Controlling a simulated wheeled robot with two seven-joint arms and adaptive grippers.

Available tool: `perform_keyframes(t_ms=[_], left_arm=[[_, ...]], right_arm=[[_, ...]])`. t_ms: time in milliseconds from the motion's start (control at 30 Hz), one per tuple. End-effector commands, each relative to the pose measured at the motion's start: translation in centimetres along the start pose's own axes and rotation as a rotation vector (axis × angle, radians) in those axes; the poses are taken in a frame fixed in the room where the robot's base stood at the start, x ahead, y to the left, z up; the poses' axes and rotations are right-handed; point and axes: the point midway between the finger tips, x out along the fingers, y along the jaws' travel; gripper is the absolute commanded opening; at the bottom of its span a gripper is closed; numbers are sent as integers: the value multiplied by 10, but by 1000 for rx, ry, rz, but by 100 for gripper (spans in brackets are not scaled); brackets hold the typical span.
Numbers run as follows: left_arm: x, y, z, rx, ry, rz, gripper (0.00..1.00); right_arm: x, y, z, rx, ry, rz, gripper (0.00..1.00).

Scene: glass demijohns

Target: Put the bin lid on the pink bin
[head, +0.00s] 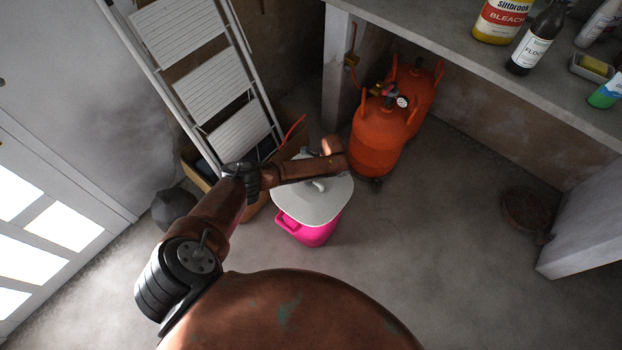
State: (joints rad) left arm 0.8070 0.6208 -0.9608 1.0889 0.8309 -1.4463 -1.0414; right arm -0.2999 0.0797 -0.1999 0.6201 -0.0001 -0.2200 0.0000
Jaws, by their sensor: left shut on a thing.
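The pink bin (312,236) stands on the concrete floor near the middle of the head view, with a pink handle at its left front. The pale grey bin lid (335,198) is over the bin's top and hides its opening. I cannot tell whether the lid rests on the rim or is slightly above it. My left arm reaches across the lid from the left. My left gripper (318,184) is at the lid's middle, shut on it, with its fingers mostly hidden by the forearm. My right gripper is not in view.
Two orange gas cylinders (377,138) stand close behind the bin to the right. A folding stepladder (212,88) and a cardboard box (256,208) are at the left. A workbench (450,45) with bottles is at upper right.

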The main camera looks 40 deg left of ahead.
Motion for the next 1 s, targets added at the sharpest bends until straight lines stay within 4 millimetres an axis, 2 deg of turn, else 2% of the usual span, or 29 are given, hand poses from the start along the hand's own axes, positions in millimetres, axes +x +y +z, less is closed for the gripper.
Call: perform_keyframes(t_ms=[400, 433, 500, 700, 900, 1000], left_arm=[[1, 0, 0, 0, 0, -1, 0], [1, 0, 0, 0, 0, -1, 16], [1, 0, 0, -1, 0, -1, 20], [1, 0, 0, 0, 0, 0, 34], [1, 0, 0, 0, 0, 0, 35], [2, 0, 0, 0, 0, 1, 42]], right_arm=[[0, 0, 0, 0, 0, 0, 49], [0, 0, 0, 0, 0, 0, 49], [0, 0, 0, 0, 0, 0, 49], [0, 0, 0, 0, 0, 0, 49], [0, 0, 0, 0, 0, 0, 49], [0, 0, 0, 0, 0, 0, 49]])
